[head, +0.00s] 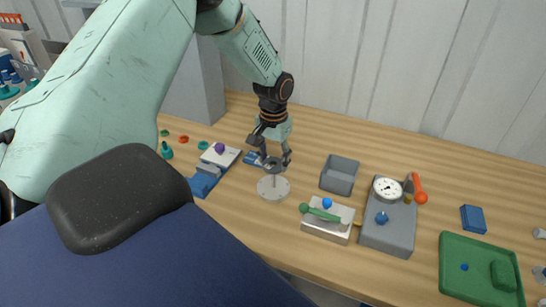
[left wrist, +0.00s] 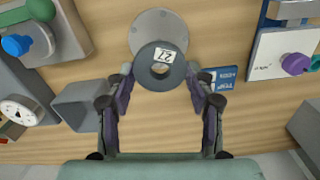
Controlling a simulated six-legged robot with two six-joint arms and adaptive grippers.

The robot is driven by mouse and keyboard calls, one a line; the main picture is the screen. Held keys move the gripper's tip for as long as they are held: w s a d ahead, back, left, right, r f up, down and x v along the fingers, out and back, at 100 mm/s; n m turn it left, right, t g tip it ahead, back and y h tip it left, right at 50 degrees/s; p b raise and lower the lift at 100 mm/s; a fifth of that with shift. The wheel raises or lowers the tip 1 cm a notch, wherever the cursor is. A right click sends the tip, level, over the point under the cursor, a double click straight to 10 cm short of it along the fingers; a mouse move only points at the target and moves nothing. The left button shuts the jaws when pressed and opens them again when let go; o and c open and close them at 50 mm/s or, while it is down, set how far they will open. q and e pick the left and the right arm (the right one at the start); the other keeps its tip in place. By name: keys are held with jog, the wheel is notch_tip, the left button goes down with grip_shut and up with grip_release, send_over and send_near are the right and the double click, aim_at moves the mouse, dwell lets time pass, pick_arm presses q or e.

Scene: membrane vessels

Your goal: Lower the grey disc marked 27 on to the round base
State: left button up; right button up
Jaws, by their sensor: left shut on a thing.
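The grey disc marked 27 (left wrist: 149,74) is a dark ring with a centre hole and a white label reading 27. My left gripper (left wrist: 162,88) is shut on the disc, a finger at each side; the gripper also shows in the head view (head: 271,155). The round base (head: 266,193) is a pale flat disc on the table with a thin upright post. In the head view the grey disc (head: 275,164) is held above the base, near the post top. In the left wrist view the disc partly covers the base (left wrist: 150,19). I cannot tell whether the post is in the hole.
A grey open box (head: 340,176), a silver block with a green-handled lever (head: 326,229) and a grey gauge unit (head: 388,228) stand to the right. A green tray (head: 470,245) is far right. A blue and white fixture with a purple knob (head: 219,152) stands left.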

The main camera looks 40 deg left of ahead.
aim_at(274, 168)
pick_arm(q)
jog(key=shift+s+d+f, duration=0.1)
jog(key=shift+d+f, duration=0.15)
jog(key=shift+f, duration=0.2)
jog(key=shift+f+b, duration=0.25)
jog(key=shift+b, duration=0.15)
jog(key=shift+a+f+b, duration=0.2)
jog(key=shift+f+b, duration=0.2)
jog(key=shift+f, duration=0.65)
jog(key=shift+d, duration=0.15)
jog(key=shift+r, duration=0.15)
jog(key=o, duration=1.2)
